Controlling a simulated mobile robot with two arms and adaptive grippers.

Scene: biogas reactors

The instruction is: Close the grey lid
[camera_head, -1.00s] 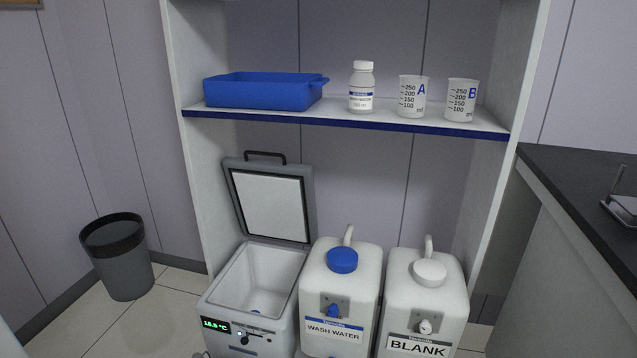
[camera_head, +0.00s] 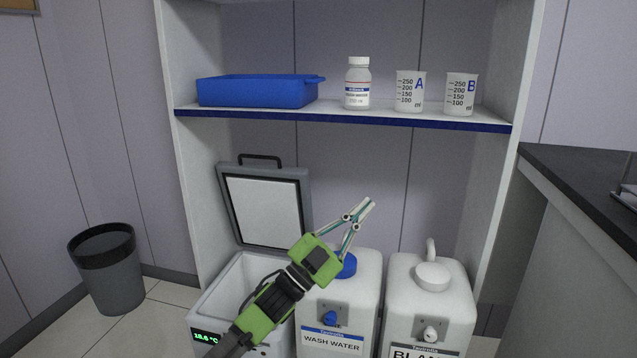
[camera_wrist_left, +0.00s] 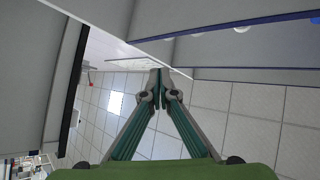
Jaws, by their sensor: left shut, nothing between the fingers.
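The grey lid (camera_head: 265,207) with a white inner panel and a dark handle (camera_head: 261,158) stands open, tilted back behind the white cooler box (camera_head: 222,282) in the head view. The box is open at the top, and its display shows green digits. My left gripper (camera_head: 367,205) is green, with its fingers shut and empty. Its fingertips are to the right of the lid in the picture, above the wash water container. My left arm hides part of the box's front and right side. In the left wrist view the shut fingers (camera_wrist_left: 159,72) show with nothing between them.
A wash water container (camera_head: 338,300) and a BLANK container (camera_head: 430,300) stand right of the box. The shelf (camera_head: 345,121) above holds a blue tray (camera_head: 258,91), a bottle (camera_head: 357,84) and two beakers. A bin (camera_head: 106,268) stands left; a dark counter (camera_head: 585,195) is at right.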

